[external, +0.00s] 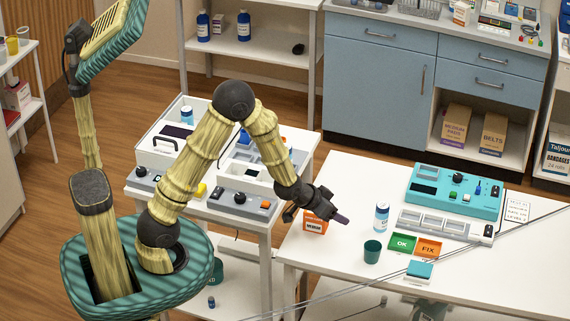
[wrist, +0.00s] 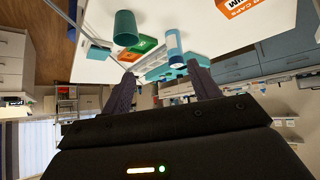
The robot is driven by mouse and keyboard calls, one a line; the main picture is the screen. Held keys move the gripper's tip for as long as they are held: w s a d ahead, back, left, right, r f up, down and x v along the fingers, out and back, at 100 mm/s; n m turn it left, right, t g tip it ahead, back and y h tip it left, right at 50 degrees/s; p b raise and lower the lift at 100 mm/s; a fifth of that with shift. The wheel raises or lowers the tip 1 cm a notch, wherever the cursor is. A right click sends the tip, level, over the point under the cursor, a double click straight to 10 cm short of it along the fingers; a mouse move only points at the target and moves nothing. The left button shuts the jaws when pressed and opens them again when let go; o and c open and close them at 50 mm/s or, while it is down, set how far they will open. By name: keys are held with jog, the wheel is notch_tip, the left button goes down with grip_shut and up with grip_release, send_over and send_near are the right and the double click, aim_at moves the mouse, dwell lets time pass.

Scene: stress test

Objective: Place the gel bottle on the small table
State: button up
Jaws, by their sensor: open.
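A white bottle with a blue label and cap (external: 382,218), which looks like the gel bottle, stands upright on the large white table (external: 330,185). In the wrist view the bottle (wrist: 174,48) appears upside down, beyond my fingertips and towards the right finger. My gripper (external: 327,214) is open and empty, left of the bottle and apart from it, over the table's left part. Its two fingers (wrist: 162,74) are spread in the wrist view. A smaller white table (external: 290,183) stands left of the large one; I cannot tell if it is the small table meant.
A green cup (external: 372,251) stands in front of the bottle. An orange box (external: 315,224) is close to my gripper. OK and FIX trays (external: 429,247) and a teal device (external: 455,190) lie to the right. White trays and another bottle (external: 187,115) occupy much of the smaller table.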

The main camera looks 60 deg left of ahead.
jog(key=s+a+r+g, duration=0.1)
jog(key=s+r+g, duration=0.2)
jog(key=s, duration=0.7)
jog(key=s+a+r+m+g, duration=0.1)
jog(key=s+r+g, duration=0.1)
jog(key=s, duration=0.8)
jog(key=shift+s+r+g, duration=0.35)
jog(key=shift+r+g, duration=0.05)
jog(key=shift+g, duration=0.2)
jog(key=shift+o, duration=0.5)
jog(key=shift+a, duration=0.1)
jog(key=m+t+h+b, duration=0.1)
jog(key=m+t+h, duration=0.3)
jog(key=m+t, duration=0.2)
send_near(382, 217)
jog(key=w+a+f+h, duration=0.1)
jog(key=w+f+m+t+h, duration=0.1)
jog(key=h, duration=0.1)
jog(key=w+a+f+m+h, duration=0.1)
jog(key=w+f+h, duration=0.1)
jog(key=shift+w+a+t, duration=0.1)
jog(key=shift+a+t, duration=0.2)
jog(key=shift+a, duration=0.05)
jog(key=shift+d, duration=0.1)
